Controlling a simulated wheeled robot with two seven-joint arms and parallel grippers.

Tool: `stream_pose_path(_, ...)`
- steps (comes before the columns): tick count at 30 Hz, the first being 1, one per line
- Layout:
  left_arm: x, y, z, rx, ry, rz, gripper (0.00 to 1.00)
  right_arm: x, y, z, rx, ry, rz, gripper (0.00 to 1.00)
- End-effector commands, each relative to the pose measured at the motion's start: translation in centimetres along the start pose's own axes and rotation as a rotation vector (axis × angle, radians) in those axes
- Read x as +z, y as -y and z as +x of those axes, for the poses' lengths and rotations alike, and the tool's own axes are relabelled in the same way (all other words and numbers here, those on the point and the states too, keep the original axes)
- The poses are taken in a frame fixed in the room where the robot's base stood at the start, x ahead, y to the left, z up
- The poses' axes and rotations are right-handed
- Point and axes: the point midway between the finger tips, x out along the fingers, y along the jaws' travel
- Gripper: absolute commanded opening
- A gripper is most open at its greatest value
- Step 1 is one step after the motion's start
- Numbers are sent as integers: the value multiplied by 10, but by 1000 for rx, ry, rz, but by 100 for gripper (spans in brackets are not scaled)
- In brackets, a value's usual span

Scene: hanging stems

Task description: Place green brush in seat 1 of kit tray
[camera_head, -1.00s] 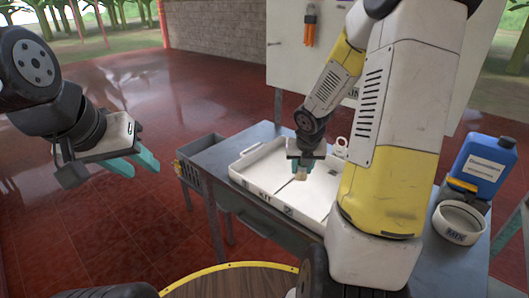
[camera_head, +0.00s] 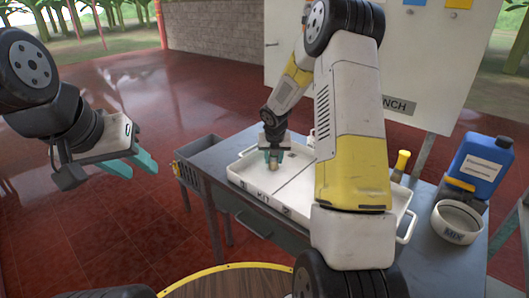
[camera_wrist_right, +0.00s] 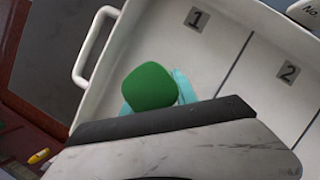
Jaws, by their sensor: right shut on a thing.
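The white kit tray (camera_head: 262,205) lies on the grey table, with a divider line across its floor. In the right wrist view, the tray (camera_wrist_right: 92,62) shows seat labels 1 (camera_wrist_right: 197,18) and 2 (camera_wrist_right: 288,71). My right gripper (camera_head: 273,157) is shut on the green brush, over the left part of the tray, on the label 1 side of the divider. The brush's rounded green end (camera_wrist_right: 150,86) shows between the teal fingers; its tan end (camera_head: 273,167) points down. I cannot tell whether it touches the tray floor. My left gripper (camera_head: 136,165) is open and empty, left of the table.
A blue jug (camera_head: 482,160) and a white MIX bowl (camera_head: 458,222) stand at the table's right. A yellow-handled tool (camera_head: 402,160) stands behind the tray's right part. A grey bin (camera_head: 195,155) adjoins the table's left side. My right arm hides part of the tray.

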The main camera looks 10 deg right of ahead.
Motion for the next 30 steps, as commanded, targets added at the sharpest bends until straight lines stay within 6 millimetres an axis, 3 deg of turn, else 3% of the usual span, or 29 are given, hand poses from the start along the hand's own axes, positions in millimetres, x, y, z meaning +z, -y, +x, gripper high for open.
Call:
stream_pose_path(10, 0, 0, 0, 0, 0, 0, 36, -2, 0, 6, 0, 0, 0, 0)
stream_pose_path(11, 0, 0, 0, 0, 0, 0, 36, -3, 0, 6, 0, 0, -1, 36)
stream_pose_path(14, 0, 0, 0, 0, 0, 0, 36, -2, 0, 6, 0, 1, -1, 56)
stream_pose_path(25, 0, 0, 0, 0, 0, 0, 36, -1, 0, 2, 0, 2, 1, 56)
stream_pose_path(30, 0, 0, 0, 0, 0, 0, 36, 0, 1, -21, 1, 4, 1, 56)
